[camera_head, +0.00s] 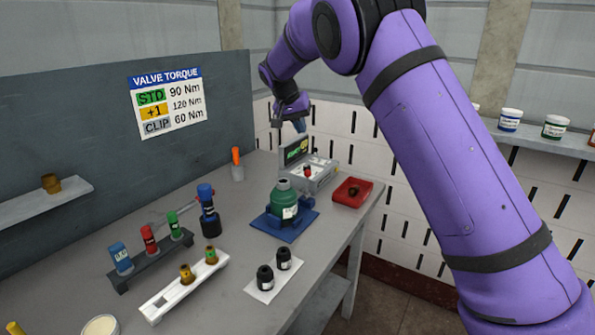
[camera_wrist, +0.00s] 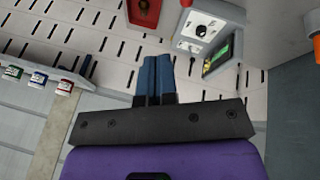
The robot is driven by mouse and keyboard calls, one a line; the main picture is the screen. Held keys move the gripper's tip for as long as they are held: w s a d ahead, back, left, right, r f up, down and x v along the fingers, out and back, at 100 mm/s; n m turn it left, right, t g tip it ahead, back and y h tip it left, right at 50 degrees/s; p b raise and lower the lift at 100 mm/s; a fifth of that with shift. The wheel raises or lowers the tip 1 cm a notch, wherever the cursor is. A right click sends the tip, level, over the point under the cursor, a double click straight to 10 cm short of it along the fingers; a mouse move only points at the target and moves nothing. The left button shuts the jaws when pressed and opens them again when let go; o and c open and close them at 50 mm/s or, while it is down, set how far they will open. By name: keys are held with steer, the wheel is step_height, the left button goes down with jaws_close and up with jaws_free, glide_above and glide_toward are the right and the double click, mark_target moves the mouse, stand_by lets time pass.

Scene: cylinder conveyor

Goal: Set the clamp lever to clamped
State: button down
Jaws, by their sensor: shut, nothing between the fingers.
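A green cylinder (camera_head: 285,200) with a grey top stands upright in a blue clamp fixture (camera_head: 273,229) on the bench. A blue part (camera_head: 309,203) sits at the fixture's right side; I cannot tell whether it is the clamp lever or how it is set. My gripper (camera_head: 300,126) is raised above the back of the bench, beyond the fixture and well apart from it. In the wrist view its blue fingers (camera_wrist: 153,77) are together and empty. The fixture is not in the wrist view.
A grey control box (camera_head: 320,178) with a green screen stands behind the fixture, beneath my gripper. A red tray (camera_head: 365,201) holds a dark part. Two black parts (camera_head: 265,278), a white rack (camera_head: 163,304) and a dark rack (camera_head: 153,260) stand nearer. The grey bench (camera_head: 225,240) has bare patches between.

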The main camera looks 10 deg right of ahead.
steer(key=w+a+f+h, duration=0.2)
steer(key=w+a+f, duration=0.4)
steer(key=a+f, duration=0.2)
steer(key=shift+a+f+t, duration=0.3)
steer(key=shift+a+f, duration=0.1)
steer(key=shift+f, duration=0.45)
steer(key=d+f, duration=0.8)
steer(key=d, duration=0.1)
steer(key=shift+w+d+f, duration=0.15)
steer(key=shift+w+d, duration=0.05)
steer(key=shift+w, duration=0.25)
steer(key=shift+s+d, duration=0.1)
